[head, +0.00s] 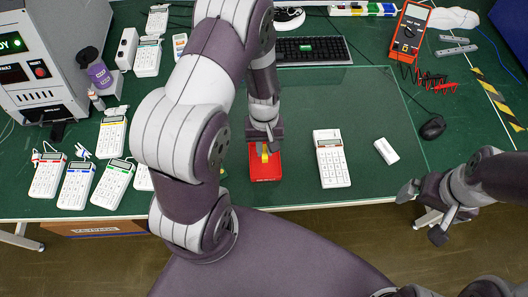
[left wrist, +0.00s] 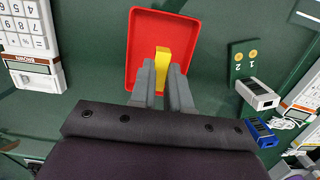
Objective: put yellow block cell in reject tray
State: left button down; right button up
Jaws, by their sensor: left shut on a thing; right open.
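The yellow block cell (left wrist: 162,66) is a small upright yellow bar between my left gripper's fingers. My left gripper (left wrist: 162,80) is shut on it, with the cell over or in the red reject tray (left wrist: 142,40); I cannot tell whether it touches the tray floor. In the head view the yellow cell (head: 264,155) shows at the tips of my left gripper (head: 265,147), within the outline of the red tray (head: 264,174). My right gripper (head: 422,215) is open and empty, off the table's front edge at the right.
A white keypad (head: 331,158) and a small white piece (head: 387,151) lie right of the tray. Several keypads stand at the left, near a grey test machine (head: 45,65). A red multimeter (head: 409,32), keyboard (head: 312,50) and mouse (head: 433,127) are farther back.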

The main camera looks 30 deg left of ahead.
aim_at(265, 150)
pick_arm(q)
jog(key=shift+f, duration=2.15)
jog(key=c, duration=1.1)
grip_release()
notch_tip(265, 150, up, 13)
jog(key=w, duration=0.1)
jog(key=s+d+r+m+t, duration=0.2)
jog(key=s+r+m, duration=0.3)
jog(key=r+m, duration=0.1)
jog(key=shift+s+d+r+m+t+y, duration=0.2)
jog(key=shift+d+r+m+t+y, duration=0.15)
jog(key=shift+r, duration=0.25)
